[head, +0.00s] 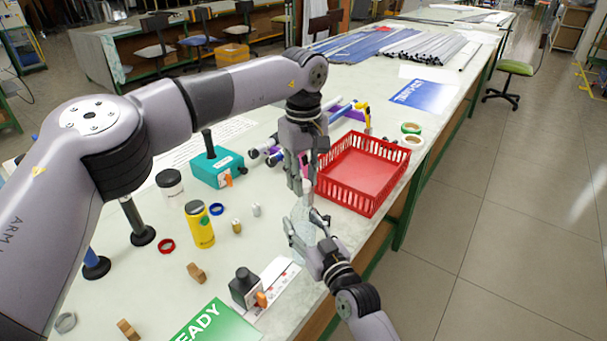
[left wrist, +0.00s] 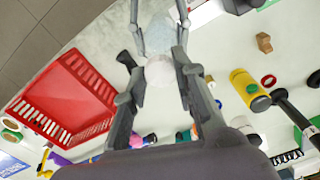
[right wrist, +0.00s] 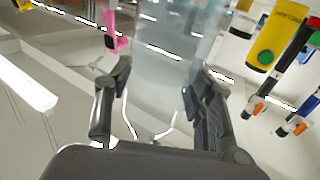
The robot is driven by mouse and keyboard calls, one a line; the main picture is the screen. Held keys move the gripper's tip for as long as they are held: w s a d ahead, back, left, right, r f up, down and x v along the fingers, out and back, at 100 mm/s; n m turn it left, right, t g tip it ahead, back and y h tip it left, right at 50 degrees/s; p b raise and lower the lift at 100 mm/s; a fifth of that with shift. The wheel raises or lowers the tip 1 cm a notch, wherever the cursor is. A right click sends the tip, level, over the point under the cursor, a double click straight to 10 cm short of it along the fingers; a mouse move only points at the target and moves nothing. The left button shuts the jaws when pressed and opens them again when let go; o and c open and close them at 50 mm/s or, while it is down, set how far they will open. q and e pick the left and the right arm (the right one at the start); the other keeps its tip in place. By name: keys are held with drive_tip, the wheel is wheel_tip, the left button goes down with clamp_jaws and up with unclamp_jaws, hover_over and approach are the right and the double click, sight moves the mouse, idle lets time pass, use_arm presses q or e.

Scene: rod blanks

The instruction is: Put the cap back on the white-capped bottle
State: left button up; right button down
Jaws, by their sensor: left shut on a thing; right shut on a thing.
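A clear, pale bottle (head: 301,226) is between the fingers of my right gripper (head: 320,232), off to the side of the red crate. The right wrist view shows the bottle (right wrist: 165,65) between both fingers, with its upper part running out of the frame. My left gripper (head: 302,188) is just above the bottle, pointing down. In the left wrist view its fingers are shut on a round white cap (left wrist: 159,71). The bottle (left wrist: 158,36) lies right beyond the cap, in line with it. I cannot tell whether cap and bottle touch.
The red crate (head: 320,177) stands close beside both grippers at the table edge. Open floor lies to the right.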

use_arm(q)
drive_tip(key=shift+f, duration=0.55)
idle(0.4)
drive_tip(key=m, duration=1.3)
drive_tip(key=o, duration=0.7)
drive_tip(key=shift+r, duration=2.25)
